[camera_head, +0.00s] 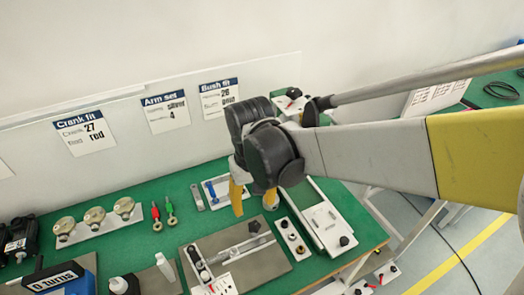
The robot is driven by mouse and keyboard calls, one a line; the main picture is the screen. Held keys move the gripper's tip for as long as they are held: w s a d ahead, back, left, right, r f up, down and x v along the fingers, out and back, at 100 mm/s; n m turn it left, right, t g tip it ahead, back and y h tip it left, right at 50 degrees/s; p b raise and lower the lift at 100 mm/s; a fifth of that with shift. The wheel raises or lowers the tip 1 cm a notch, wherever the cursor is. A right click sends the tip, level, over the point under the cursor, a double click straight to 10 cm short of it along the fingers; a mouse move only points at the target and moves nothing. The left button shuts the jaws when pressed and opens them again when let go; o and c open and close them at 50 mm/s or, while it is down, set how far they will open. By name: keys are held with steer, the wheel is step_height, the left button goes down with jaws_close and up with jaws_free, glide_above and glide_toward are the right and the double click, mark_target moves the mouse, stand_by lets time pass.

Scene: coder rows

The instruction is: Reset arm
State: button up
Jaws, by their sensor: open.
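My gripper (254,199) hangs at the end of my arm over the back right part of the green bench (128,250). It points down with its two yellow fingers spread apart. Nothing shows between them. My arm comes in from the right edge of the picture. The dark wrist hides part of the bench and the wall foot behind it. I cannot tell how high the fingertips are above the bench.
A grey plate fixture (275,261) lies just in front of the fingers. A white rail fixture (328,222) stands right of them. A small tray with a blue part (212,190) is at their left. Brass-coloured knobs (95,217) and red and green tools (170,210) lie further left.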

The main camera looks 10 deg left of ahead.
stand_by(0.4)
steer(key=s+d+r+m+t, duration=0.1)
steer(key=d+r+m+t, duration=0.1)
steer(key=d, duration=0.6)
steer(key=s+d+r+m+t, duration=0.1)
steer(key=s+d+r+t, duration=0.1)
steer(key=d, duration=0.7)
steer(key=s+d+r+m+t, duration=0.2)
steer(key=d+r+t, duration=0.1)
steer(key=d, duration=0.5)
steer(key=shift+s+d+r+m, duration=0.25)
steer(key=shift+r+m, duration=0.05)
steer(key=shift+r, duration=0.4)
